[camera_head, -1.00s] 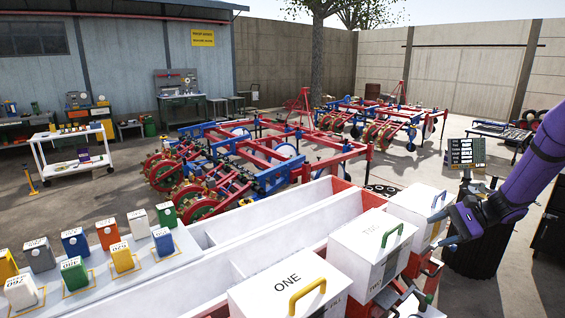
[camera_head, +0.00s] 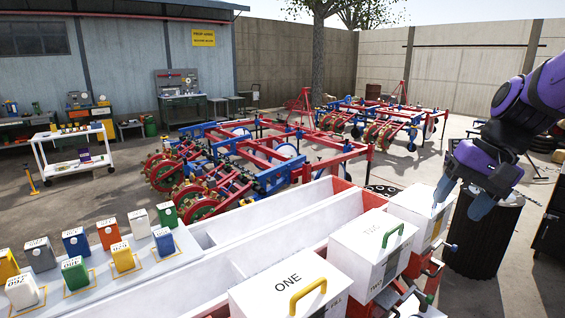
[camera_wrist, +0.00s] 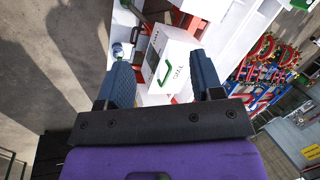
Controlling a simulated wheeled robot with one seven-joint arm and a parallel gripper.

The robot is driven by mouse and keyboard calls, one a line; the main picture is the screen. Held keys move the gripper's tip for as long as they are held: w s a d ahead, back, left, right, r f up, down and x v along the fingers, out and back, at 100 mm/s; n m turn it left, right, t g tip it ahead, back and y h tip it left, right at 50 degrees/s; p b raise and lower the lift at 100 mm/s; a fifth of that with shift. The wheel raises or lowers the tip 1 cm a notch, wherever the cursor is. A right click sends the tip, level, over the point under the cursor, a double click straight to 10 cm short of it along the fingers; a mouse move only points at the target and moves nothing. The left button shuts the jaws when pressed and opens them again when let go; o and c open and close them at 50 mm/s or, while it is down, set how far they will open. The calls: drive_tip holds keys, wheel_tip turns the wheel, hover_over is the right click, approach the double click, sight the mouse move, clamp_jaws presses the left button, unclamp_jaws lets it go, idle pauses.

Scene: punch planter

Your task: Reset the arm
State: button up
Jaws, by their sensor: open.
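My purple arm comes in from the right edge of the head view. My gripper (camera_head: 462,197) hangs beside the far end of the row of white boxes, with its two blue fingers apart and nothing between them. The wrist view also shows my gripper (camera_wrist: 165,85) open, with its two dark blue fingers spread and a white box marked TWO (camera_wrist: 172,60) with a green handle beyond them. That box TWO (camera_head: 372,246) also shows in the head view. I cannot tell the exact gap between the fingers and the boxes.
Box ONE (camera_head: 290,290) with a yellow handle stands nearest, and another white box (camera_head: 420,205) stands beyond TWO. A long white trough (camera_head: 270,228) runs left of them. Several coloured containers (camera_head: 75,242) stand on a pale board. A dark ribbed bin (camera_head: 480,240) stands at right.

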drive_tip(key=s+r+n+t+h, duration=0.1)
drive_tip(key=s+n+t+h, duration=0.1)
drive_tip(key=s, duration=0.5)
drive_tip(key=s+r+n+t+h, duration=0.1)
drive_tip(key=s+r+n+t, duration=0.1)
drive_tip(key=s, duration=0.5)
drive_tip(key=shift+a+r+h, duration=0.3)
drive_tip(key=shift+a+h, duration=0.05)
drive_tip(key=shift+h, duration=0.05)
idle(0.5)
